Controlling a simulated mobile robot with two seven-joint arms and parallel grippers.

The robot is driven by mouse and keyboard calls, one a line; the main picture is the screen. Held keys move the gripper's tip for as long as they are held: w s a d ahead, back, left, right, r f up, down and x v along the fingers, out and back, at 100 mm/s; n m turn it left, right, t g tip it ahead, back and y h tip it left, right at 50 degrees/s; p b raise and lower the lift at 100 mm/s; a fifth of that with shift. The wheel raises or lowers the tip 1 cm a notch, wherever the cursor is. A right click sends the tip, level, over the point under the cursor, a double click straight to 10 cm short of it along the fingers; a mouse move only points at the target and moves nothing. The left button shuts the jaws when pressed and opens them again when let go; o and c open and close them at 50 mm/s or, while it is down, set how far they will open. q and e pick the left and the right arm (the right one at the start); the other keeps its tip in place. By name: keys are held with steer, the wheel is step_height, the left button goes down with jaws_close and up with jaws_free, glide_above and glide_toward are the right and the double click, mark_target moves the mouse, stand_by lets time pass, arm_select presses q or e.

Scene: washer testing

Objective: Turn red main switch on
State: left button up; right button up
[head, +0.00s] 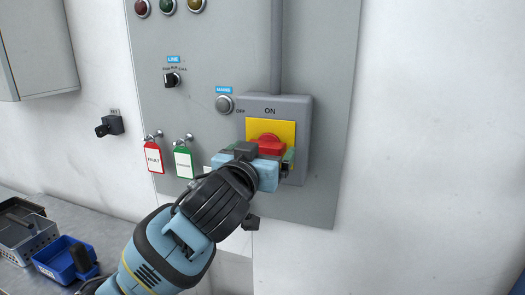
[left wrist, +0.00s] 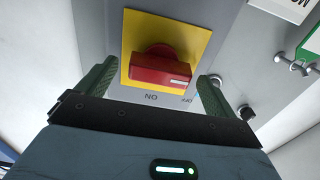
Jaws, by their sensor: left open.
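The red main switch (head: 268,144) sits on a yellow plate (head: 286,128) on a grey box, with ON printed above it and OFF at upper left. In the left wrist view the red switch (left wrist: 160,70) lies sideways, and the white mark on its handle is at the end near the OFF label. My left gripper (head: 264,158) is open in front of the switch. In the left wrist view its green fingers (left wrist: 153,88) stand on either side of the red handle, with gaps visible. Contact cannot be told. My right gripper is not in view.
A red tag (head: 153,157) and a green tag (head: 183,162) hang left of the switch. The mains button (head: 224,104) and line selector (head: 172,79) are above them. A blue bin (head: 62,259) stands on the bench at lower left. The wall at right is clear.

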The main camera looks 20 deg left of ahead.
arm_select(q)
steer(key=shift+w, duration=0.4)
steer(key=c, duration=1)
